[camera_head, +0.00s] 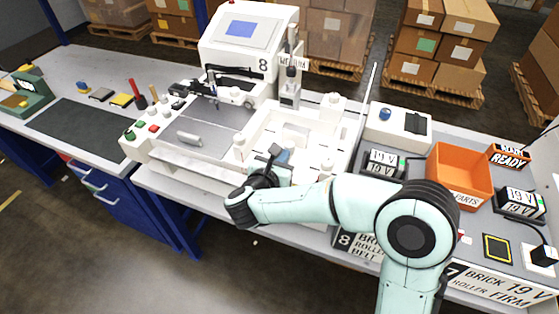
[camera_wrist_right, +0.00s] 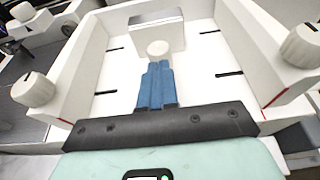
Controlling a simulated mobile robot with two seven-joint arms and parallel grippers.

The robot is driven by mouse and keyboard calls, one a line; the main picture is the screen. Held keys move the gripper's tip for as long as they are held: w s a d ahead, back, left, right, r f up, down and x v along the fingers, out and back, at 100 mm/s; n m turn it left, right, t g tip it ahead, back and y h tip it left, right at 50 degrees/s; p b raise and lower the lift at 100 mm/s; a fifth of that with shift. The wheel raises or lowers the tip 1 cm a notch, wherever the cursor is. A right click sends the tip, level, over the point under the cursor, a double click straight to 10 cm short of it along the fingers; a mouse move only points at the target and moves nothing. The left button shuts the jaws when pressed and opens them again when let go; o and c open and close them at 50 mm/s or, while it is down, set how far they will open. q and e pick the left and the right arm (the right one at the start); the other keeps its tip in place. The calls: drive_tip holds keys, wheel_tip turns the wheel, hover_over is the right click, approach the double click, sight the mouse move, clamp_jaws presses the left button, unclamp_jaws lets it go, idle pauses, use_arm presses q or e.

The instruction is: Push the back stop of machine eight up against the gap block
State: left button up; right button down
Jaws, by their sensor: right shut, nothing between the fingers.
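Machine eight (camera_head: 238,62) is white, with a blue screen and an "8" on its front. Its white walled tray (camera_head: 262,125) is at the right and fills most of the right wrist view (camera_wrist_right: 88,62). Inside stands a white block (camera_wrist_right: 157,38) with a grey top, also in the head view (camera_head: 296,132); it looks like the back stop. A round cream knob (camera_wrist_right: 158,48) is on its near side. My right gripper (camera_head: 284,153) is shut and empty, its blue fingertips (camera_wrist_right: 157,66) close to the knob; contact is unclear. I cannot pick out the gap block. My left gripper is out of view.
The tray's walls and cream corner knobs (camera_wrist_right: 34,89) surround my right fingers, with dark slots in the floor. An orange bin (camera_head: 459,176) and power units (camera_head: 384,163) stand to the right. A grey plate (camera_head: 215,128) lies left of the tray.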

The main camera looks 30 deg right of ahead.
sight(288, 146)
drive_tip(key=b+x, duration=0.1)
drive_tip(key=x, duration=0.2)
drive_tip(key=shift+w+d+r+b, duration=0.15)
drive_tip(key=shift+d+r+b, duration=0.1)
drive_tip(key=shift+r+b, duration=0.15)
drive_tip(key=shift+w+d, duration=0.1)
drive_tip(key=shift+w, duration=0.05)
